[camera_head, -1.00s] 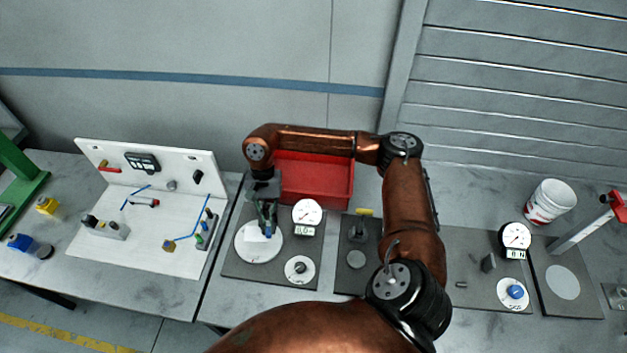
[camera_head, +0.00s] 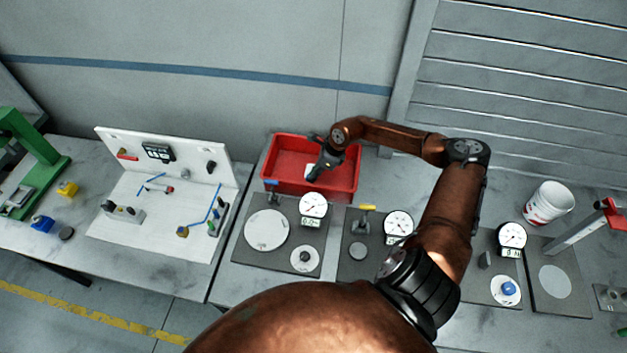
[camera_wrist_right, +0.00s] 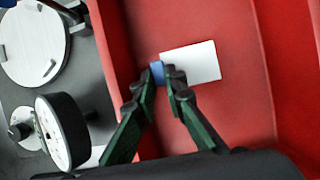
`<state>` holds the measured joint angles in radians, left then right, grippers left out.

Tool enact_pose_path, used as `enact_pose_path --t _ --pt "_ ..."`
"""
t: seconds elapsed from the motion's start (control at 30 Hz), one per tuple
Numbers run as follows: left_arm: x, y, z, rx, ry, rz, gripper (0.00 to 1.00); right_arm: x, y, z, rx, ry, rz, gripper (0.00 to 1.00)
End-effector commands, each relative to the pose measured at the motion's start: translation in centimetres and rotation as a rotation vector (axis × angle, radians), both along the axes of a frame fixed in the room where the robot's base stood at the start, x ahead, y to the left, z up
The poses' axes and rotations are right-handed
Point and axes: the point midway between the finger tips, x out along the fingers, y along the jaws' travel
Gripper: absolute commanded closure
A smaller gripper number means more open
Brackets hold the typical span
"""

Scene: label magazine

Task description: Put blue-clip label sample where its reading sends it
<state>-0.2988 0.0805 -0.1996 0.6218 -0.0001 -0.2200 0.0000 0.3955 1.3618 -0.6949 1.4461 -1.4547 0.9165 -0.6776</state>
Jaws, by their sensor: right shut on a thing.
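The blue-clip label sample is a white card (camera_wrist_right: 195,62) with a blue clip (camera_wrist_right: 157,70) at one end. In the right wrist view my right gripper (camera_wrist_right: 162,80) is shut on the clip end. In the head view the card (camera_head: 309,171) shows as a small white patch at my right gripper (camera_head: 317,168), over the red bin (camera_head: 267,163). The red bin wall (camera_wrist_right: 235,25) lies behind the card in the wrist view. I cannot tell whether the card touches the bin. My left gripper is not in view.
In front of the bin stands a gauge station with a bare round plate (camera_head: 266,229) and a dial (camera_head: 313,205). More dial stations (camera_head: 398,224) lie to the right, partly behind my arm. A white bucket (camera_head: 549,203) stands at the right. A white board (camera_head: 165,225) is at the left.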

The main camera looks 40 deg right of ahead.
Motion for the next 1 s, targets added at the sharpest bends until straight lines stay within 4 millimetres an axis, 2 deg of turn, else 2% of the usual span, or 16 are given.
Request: enact_pose_path --t 0.27,0.43,0.8,0.83,1.0 --pt "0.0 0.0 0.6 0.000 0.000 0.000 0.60 0.0 0.1 -2.5 0.000 0.001 0.003 1.00" --pt "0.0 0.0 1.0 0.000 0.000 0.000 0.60 0.0 0.1 -4.7 0.001 0.001 0.002 1.00" --pt "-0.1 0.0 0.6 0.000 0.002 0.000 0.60 0.0 0.0 -5.4 0.000 0.000 0.003 1.00" --pt "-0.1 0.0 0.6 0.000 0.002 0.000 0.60 0.0 0.0 -5.5 0.000 0.000 0.003 0.89" --pt "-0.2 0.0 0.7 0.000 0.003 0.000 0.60 0.0 0.0 -5.3 0.000 0.000 0.003 0.77"
